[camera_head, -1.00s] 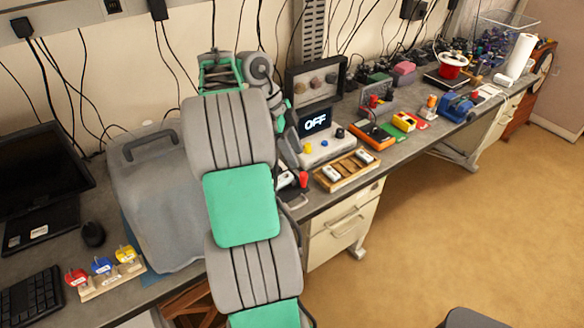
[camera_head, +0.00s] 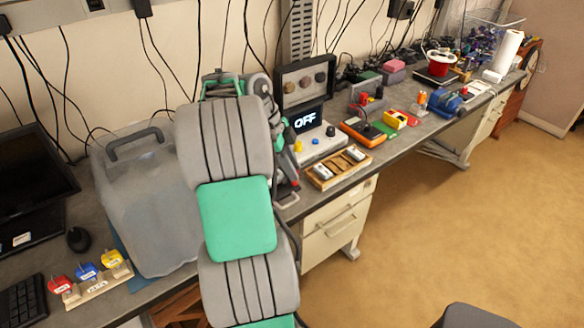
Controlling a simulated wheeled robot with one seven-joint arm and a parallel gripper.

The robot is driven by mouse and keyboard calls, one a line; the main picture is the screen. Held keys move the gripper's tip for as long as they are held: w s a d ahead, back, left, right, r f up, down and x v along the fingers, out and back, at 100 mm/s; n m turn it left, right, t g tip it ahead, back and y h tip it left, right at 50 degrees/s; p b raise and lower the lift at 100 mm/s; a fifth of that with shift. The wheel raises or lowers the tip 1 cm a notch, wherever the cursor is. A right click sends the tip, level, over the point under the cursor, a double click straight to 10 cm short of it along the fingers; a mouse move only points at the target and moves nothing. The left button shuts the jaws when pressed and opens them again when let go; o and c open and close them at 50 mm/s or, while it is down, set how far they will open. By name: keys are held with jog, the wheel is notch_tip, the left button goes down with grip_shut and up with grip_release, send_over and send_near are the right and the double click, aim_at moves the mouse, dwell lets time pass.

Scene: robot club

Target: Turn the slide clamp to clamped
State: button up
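I cannot make out a slide clamp for certain. A blue device like a small vise (camera_head: 451,103) sits toward the right part of the bench, too small to read its state. My arm (camera_head: 238,220) rises through the middle of the view and bends over the bench. My gripper is hidden behind the arm, so its fingers do not show. A dark and red part shows just right of the arm, by a metal loop (camera_head: 288,200) at the bench edge. I cannot tell what it belongs to.
Right of my arm stand a display reading OFF (camera_head: 306,121), a wooden tray (camera_head: 322,184) with white pieces and an orange meter (camera_head: 362,132). A grey covered case (camera_head: 140,215) and a key rack (camera_head: 97,288) are left. Open floor (camera_head: 430,230) lies right.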

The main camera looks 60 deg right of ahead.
grip_shut()
jog(key=shift+a+f+n+b, duration=0.1)
jog(key=shift+n+b, duration=0.2)
jog(key=shift+f+n+h+b, duration=0.1)
jog(key=shift+n+h+b, duration=0.3)
jog(key=shift+n+b, duration=0.35)
jog(key=n+t+h+b, duration=0.1)
jog(key=n+b, duration=0.2)
jog(key=n, duration=0.1)
jog(key=shift+s+a, duration=0.1)
jog(key=shift+s+n+t+h+b, duration=0.15)
jog(key=shift+n+t+b, duration=0.3)
jog(key=shift+n, duration=0.5)
jog(key=shift+w+n+t+h+b, duration=0.1)
jog(key=shift+n+t+h+b, duration=0.15)
jog(key=shift+n+b, duration=0.55)
jog(key=shift+a+n, duration=0.1)
jog(key=shift+n, duration=0.2)
jog(key=o, duration=0.6)
grip_release()
